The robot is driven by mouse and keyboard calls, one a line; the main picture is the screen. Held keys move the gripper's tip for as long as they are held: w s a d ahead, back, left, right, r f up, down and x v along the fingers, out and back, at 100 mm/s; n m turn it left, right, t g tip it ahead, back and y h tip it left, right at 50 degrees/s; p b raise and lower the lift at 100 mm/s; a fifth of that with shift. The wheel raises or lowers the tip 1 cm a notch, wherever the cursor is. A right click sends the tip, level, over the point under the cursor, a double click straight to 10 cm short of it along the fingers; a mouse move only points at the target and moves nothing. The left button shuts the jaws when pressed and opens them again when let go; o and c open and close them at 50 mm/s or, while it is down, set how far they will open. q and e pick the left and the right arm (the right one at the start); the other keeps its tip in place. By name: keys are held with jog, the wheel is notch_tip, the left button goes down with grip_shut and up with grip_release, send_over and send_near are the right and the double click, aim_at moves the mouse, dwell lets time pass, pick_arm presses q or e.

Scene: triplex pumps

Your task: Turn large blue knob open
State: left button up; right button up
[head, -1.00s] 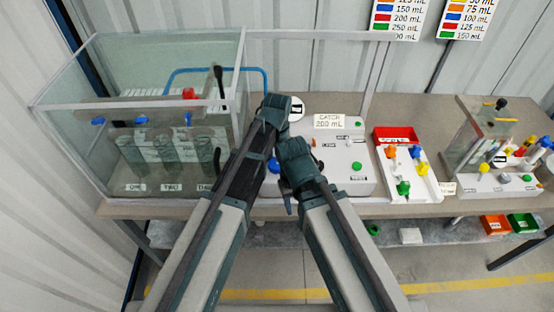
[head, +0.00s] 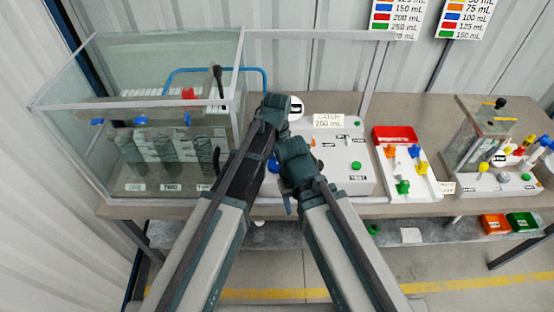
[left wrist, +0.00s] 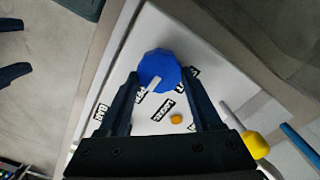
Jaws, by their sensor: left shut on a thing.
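The large blue knob (left wrist: 158,66) sits on a white panel (left wrist: 205,75) in the left wrist view, with a pale pointer mark (left wrist: 154,85) on its near edge. My left gripper (left wrist: 160,76) is shut on it, one finger on each side. In the head view a bit of the blue knob (head: 273,166) shows between my two arms, on the white console (head: 345,182). My left fingertips are hidden there behind the arm. My right gripper (head: 293,163) is just right of the knob, close to the left arm; its jaws are not clear.
A glass tank (head: 75,145) stands left of the console. A red and white tray (head: 395,134) with coloured valves stands to its right, and another pump station (head: 495,181) is farther right. A yellow knob (left wrist: 256,145) and a small orange button (left wrist: 176,119) are near my left gripper.

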pick_arm(q)
jog(key=o, duration=1.4)
jog(key=shift+r, duration=0.15)
notch_tip(320, 180, up, 14)
jog(key=p, duration=1.4)
jog(key=shift+f, duration=0.2)
